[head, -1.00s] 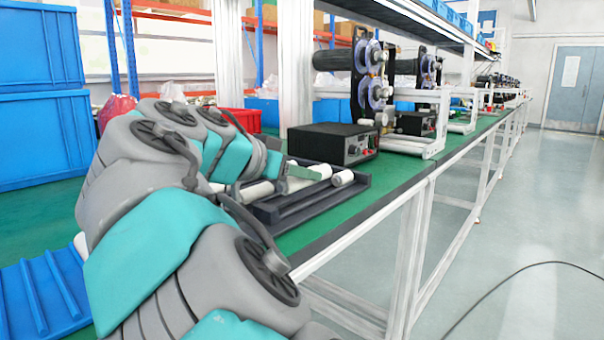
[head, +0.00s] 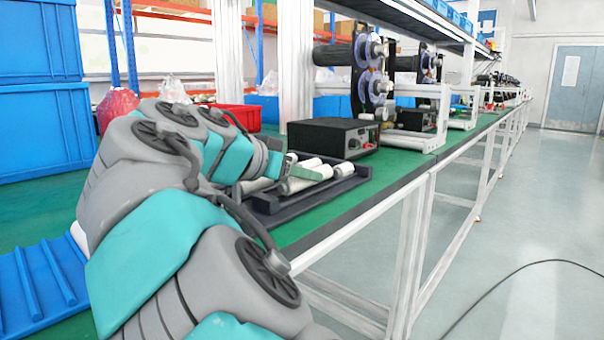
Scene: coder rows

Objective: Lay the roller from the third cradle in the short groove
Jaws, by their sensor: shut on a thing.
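My gripper (head: 288,172) is mostly hidden behind my own arm, with only a small grey-green part showing. It is low over the left part of a dark tray (head: 312,203) and is shut on a white roller (head: 300,183) whose near end shows below it. Other pale rollers lie in the tray: one towards the back (head: 307,162) and one at the right end (head: 343,170). A further pale piece (head: 257,186) shows left of my gripper. I cannot tell the short groove or the separate grooves apart from here.
A black box with knobs (head: 333,138) stands just behind the tray. A ridged blue rack (head: 45,288) lies at the lower left, partly behind my arm. Blue crates (head: 40,135) are stacked at the left. The green bench top (head: 395,175) is clear right of the tray.

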